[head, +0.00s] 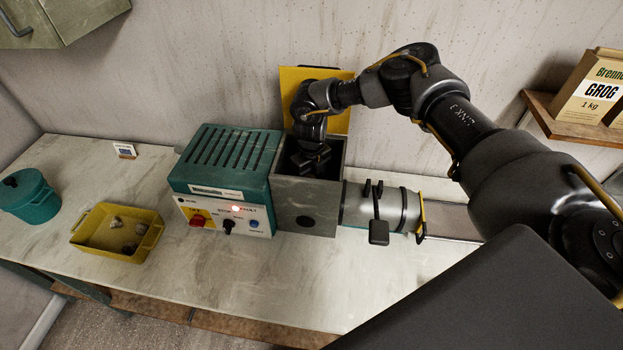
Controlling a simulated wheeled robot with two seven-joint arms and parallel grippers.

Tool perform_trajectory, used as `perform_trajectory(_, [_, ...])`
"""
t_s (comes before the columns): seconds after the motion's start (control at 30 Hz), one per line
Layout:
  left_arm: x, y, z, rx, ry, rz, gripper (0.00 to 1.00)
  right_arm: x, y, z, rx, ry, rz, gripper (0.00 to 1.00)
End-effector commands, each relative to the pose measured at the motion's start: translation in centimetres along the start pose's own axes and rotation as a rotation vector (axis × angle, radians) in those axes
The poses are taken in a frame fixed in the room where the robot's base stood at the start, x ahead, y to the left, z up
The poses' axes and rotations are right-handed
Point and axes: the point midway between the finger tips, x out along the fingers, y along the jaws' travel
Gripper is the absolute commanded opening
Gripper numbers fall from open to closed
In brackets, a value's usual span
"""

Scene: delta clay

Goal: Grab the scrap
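My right arm comes in from the right, and its gripper (312,164) points down into the open grey hopper (306,218) of the teal machine (225,160). The fingertips are partly hidden by the hopper's front wall and shadow, so I cannot tell whether they are open or hold anything. No scrap can be made out in the dark hopper. Several small grey and brown lumps, which may be clay scrap, lie in the yellow tray (86,240) at the left. My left gripper is not in view.
A yellow lid (290,88) stands raised behind the hopper. A metal barrel (368,208) with a black lever extends right. A red light glows on the control panel (226,218). A teal pot (30,196) stands far left. The front counter (200,275) is clear.

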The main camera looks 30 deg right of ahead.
Motion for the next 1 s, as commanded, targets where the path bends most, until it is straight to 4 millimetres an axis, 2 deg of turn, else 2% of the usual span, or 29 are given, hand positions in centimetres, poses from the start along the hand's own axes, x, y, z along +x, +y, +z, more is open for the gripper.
perform_trajectory(0.07, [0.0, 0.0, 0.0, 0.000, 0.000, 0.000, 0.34, 0.0, 0.0, 0.0, 0.000, 0.000, 0.000, 0.59])
perform_trajectory(0.4, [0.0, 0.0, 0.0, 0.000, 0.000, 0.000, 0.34, 0.0, 0.0, 0.0, 0.001, 0.000, 0.000, 0.16])
perform_trajectory(0.77, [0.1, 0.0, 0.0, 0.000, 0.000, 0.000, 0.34, -0.2, 0.0, 0.0, 0.001, -0.001, 0.000, 0.15])
perform_trajectory(1.0, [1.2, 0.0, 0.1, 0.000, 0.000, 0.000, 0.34, -2.3, 0.0, 0.1, 0.001, -0.004, 0.001, 0.15])
